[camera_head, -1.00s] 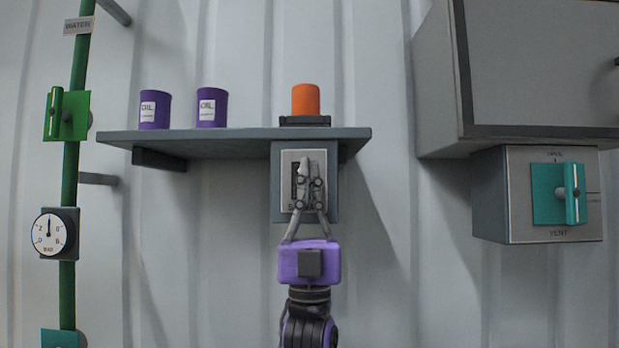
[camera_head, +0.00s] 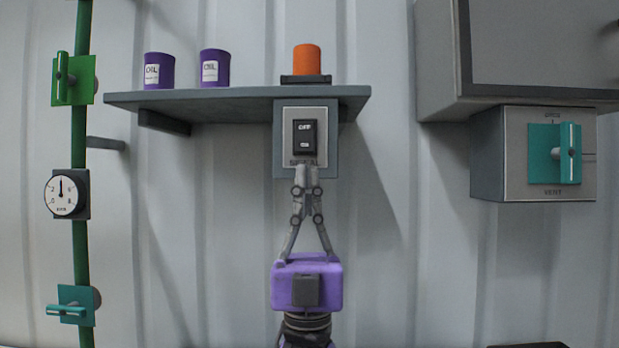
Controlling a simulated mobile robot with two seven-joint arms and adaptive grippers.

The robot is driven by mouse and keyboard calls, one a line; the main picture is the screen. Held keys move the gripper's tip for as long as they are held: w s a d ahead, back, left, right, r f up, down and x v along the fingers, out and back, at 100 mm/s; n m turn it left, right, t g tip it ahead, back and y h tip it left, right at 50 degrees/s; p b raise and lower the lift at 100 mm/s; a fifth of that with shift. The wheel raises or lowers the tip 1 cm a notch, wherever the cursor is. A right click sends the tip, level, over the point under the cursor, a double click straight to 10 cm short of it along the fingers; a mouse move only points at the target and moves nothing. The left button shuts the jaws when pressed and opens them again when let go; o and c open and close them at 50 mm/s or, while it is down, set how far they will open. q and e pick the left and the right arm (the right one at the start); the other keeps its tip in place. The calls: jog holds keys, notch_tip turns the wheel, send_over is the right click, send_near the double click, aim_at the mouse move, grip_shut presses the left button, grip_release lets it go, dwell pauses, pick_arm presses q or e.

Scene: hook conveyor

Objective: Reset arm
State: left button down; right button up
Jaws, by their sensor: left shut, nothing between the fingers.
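My left gripper (camera_head: 307,174) shows in the head view, pointing up, with its purple body (camera_head: 307,285) at the bottom middle. Its fingertips are together with nothing between them. They are at the lower edge of the switch panel (camera_head: 306,118), and I cannot tell whether they touch it. The black rocker switch (camera_head: 305,138) on the panel is in full view, with small white lettering. An orange lamp (camera_head: 307,60) stands on the shelf above the panel. My right gripper is not in view.
A grey shelf (camera_head: 225,98) carries two purple oil cans (camera_head: 159,71) on its left. A green pipe (camera_head: 81,245) with valves and a gauge (camera_head: 66,193) runs down the left. A grey box with a teal handle (camera_head: 566,154) hangs at the right. The wall between is clear.

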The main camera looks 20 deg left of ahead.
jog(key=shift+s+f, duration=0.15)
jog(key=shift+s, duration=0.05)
